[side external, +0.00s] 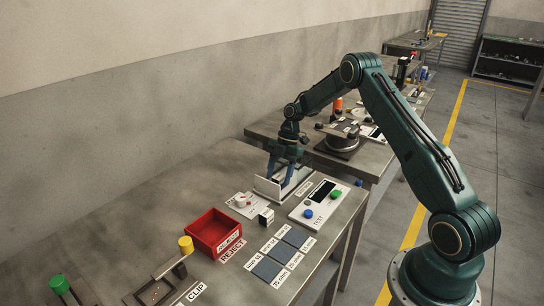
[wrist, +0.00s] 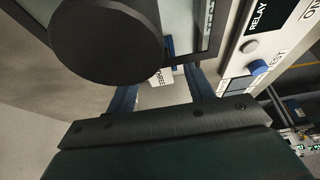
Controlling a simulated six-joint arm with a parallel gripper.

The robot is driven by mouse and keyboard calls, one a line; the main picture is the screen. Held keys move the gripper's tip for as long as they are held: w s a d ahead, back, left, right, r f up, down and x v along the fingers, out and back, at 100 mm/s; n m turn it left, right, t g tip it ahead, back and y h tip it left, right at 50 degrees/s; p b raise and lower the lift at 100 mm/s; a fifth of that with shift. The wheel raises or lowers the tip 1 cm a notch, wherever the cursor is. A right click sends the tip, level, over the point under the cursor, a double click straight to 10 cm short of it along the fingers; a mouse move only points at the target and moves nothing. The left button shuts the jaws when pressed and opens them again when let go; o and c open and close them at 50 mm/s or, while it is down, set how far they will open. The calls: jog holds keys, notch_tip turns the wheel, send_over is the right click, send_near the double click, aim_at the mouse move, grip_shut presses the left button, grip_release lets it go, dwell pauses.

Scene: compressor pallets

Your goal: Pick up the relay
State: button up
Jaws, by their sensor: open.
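My gripper (side external: 279,177) has its two blue fingers apart, pointing down at a pale, low-walled tray (side external: 262,188) on the bench. In the wrist view my gripper (wrist: 163,80) is open, with a small white label (wrist: 160,77) and a bit of blue between the fingers. A large dark round shape hides much of that view's upper left. I cannot make out the relay for certain. A small white-and-black block (side external: 266,216) stands in front of the tray, apart from my fingers. Whether anything lies between the fingertips is hidden.
A red REJECT bin (side external: 215,233), a white dial unit (side external: 241,203) and dark pads (side external: 267,269) lie nearer.

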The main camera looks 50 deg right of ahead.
aim_at(279, 175)
jog(key=shift+c, duration=0.2)
jog(key=c, duration=1)
jog(key=shift+r, duration=0.15)
jog(key=shift+c, duration=0.2)
notch_tip(279, 175, up, 10)
dwell(0.4)
